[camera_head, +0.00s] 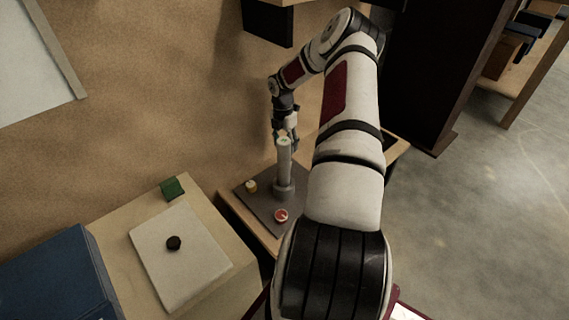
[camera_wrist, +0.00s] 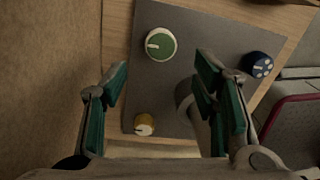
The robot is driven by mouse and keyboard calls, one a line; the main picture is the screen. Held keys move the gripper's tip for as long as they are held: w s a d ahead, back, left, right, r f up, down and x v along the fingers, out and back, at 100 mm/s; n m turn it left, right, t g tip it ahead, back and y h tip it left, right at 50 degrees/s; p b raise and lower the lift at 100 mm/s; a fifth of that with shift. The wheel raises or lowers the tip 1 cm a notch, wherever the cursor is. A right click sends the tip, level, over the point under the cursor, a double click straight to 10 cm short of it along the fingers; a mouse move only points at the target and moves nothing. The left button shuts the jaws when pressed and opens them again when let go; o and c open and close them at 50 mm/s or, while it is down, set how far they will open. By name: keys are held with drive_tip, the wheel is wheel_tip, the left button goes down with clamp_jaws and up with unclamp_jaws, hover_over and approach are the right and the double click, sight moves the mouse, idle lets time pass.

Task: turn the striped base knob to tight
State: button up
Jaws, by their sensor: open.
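A dark grey plate (camera_head: 262,208) carries several knobs and a grey upright post (camera_head: 284,165). A red knob (camera_head: 281,215) with a pale mark sits near its front edge, and a yellow knob (camera_head: 251,186) at its left. The wrist view shows a green knob (camera_wrist: 160,44) with a white pointer, a blue knob (camera_wrist: 257,65) with white dots, and the yellow knob (camera_wrist: 144,124). I cannot make out stripes on any base. My gripper (camera_wrist: 163,72) is open and empty, above the plate; the right finger hides part of it. In the head view my gripper (camera_head: 289,133) is by the post's top.
A pale wooden counter (camera_head: 225,235) at the left holds a light board (camera_head: 200,255) with a dark round knob (camera_head: 173,243), and a green block (camera_head: 172,188). A blue box (camera_head: 60,285) is beside it. The tan wall is close behind. Open floor lies right.

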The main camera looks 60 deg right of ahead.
drive_tip(key=f+b, duration=0.1)
drive_tip(key=f, duration=0.2)
drive_tip(key=f+b, duration=0.1)
drive_tip(key=f, duration=0.2)
drive_tip(key=f+b, duration=0.1)
drive_tip(key=f, duration=0.2)
drive_tip(key=shift+s, duration=0.25)
drive_tip(key=c, duration=1.2)
